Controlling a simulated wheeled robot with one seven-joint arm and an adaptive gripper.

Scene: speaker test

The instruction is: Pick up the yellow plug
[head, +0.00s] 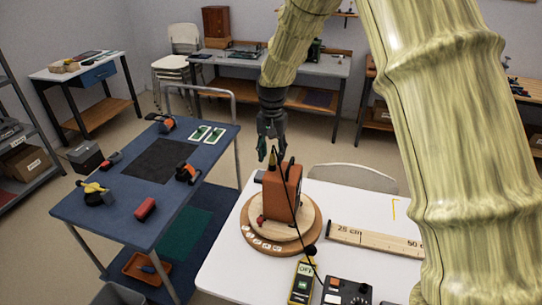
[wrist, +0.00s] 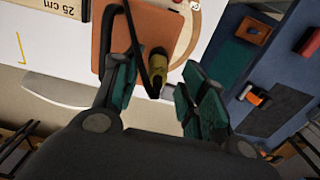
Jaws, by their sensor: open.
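The yellow plug (wrist: 156,64) shows in the wrist view beside the orange-brown speaker box (wrist: 112,37), with a black cable near it. In the head view the plug (head: 274,158) is a small yellow spot at the top of the speaker box (head: 281,193). My gripper (head: 270,152) points down just above the box. Its green-padded fingers are open in the wrist view (wrist: 156,84), one on each side of the plug in the picture. I cannot tell whether either finger touches it. The box stands on a round wooden turntable (head: 250,236).
The white table (head: 230,275) also bears a wooden ruler (head: 375,239), a yellow meter (head: 303,280) and a black control box (head: 346,292). A black cable runs down the speaker's front. A blue cart (head: 110,212) with tools stands to the left.

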